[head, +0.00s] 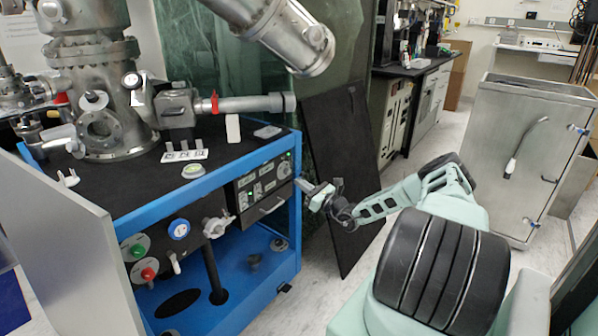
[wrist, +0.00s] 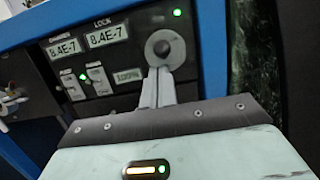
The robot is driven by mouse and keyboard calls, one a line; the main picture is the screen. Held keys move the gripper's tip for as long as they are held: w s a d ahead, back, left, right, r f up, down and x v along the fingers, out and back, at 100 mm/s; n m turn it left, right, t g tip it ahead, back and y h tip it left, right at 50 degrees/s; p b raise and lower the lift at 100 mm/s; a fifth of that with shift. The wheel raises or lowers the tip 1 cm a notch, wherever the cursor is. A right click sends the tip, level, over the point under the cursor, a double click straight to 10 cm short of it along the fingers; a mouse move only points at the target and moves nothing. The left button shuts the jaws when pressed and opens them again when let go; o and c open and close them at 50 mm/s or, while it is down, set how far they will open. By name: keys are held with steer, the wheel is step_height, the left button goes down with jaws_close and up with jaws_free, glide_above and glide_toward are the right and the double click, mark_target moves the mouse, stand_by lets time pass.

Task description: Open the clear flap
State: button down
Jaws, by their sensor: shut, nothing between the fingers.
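I cannot pick out the clear flap for certain in either view. A small pale, greenish rectangle (wrist: 128,75) sits on the black control panel (wrist: 110,18), left of my fingers in the wrist view; I cannot tell whether it is a cover. My gripper (wrist: 164,72) is shut and empty. Its fingertips are in front of the panel, just below a round grey knob (wrist: 165,47) and overlapping it in the picture; contact cannot be told. In the head view my gripper (head: 302,185) is at the right edge of the control panel (head: 262,188).
The blue-framed cart (head: 296,222) carries the panel and metal vacuum chamber (head: 95,75). Coloured buttons (head: 148,273) and valves are lower left. A dark board (head: 345,150) leans behind my arm. A steel cabinet (head: 515,190) stands right, with open floor between.

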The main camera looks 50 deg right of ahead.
mark_target(297, 174)
steer(key=r+g+p, duration=0.1)
steer(key=p, duration=0.1)
steer(key=s+r+g+p, duration=0.1)
steer(key=r+p, duration=0.1)
steer(key=p, duration=0.1)
steer(key=shift+p, duration=0.35)
steer(key=r+g+p, duration=0.1)
steer(key=p, duration=0.3)
steer(key=s+r+g+p, duration=0.1)
steer(key=r+g+p, duration=0.1)
steer(key=p, duration=0.3)
steer(key=shift+r, duration=0.1)
steer(key=shift+w+r+g+h+p, duration=0.25)
steer(key=shift+r+g+p, duration=1.05)
steer(key=shift+p, duration=1.7)
steer(key=shift+w+r+g+h+p, duration=0.2)
steer(key=shift+r+g+p, duration=1.05)
steer(key=shift+p, duration=1.7)
steer(key=shift+f, duration=0.2)
steer(key=shift+s+r, duration=0.1)
steer(key=shift+s, duration=0.05)
